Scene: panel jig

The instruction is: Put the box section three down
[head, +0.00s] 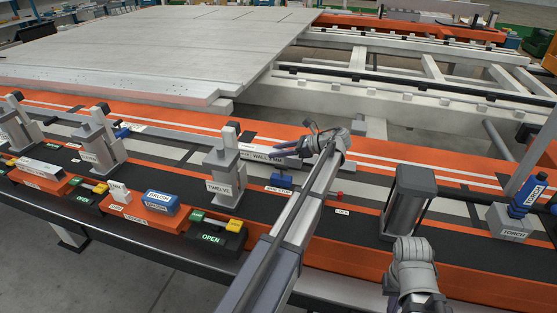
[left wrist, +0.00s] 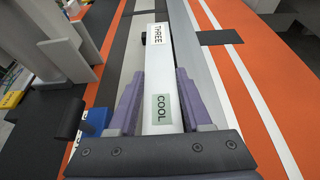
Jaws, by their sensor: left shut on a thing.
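Box section three is a pale square bar (left wrist: 158,77) with the labels "THREE" and "COOL" in the left wrist view. It lies lengthwise between the two purple fingers of my left gripper (left wrist: 160,105), which is shut on it. The bar runs along a grey strip; whether it touches the surface under it I cannot tell.
A grey clamp post marked "TWELVE" (head: 225,178) stands left of my left gripper. A dark framed post (head: 410,205) and a torch stand (head: 509,222) are to the right. A large pale panel (head: 150,50) lies behind.

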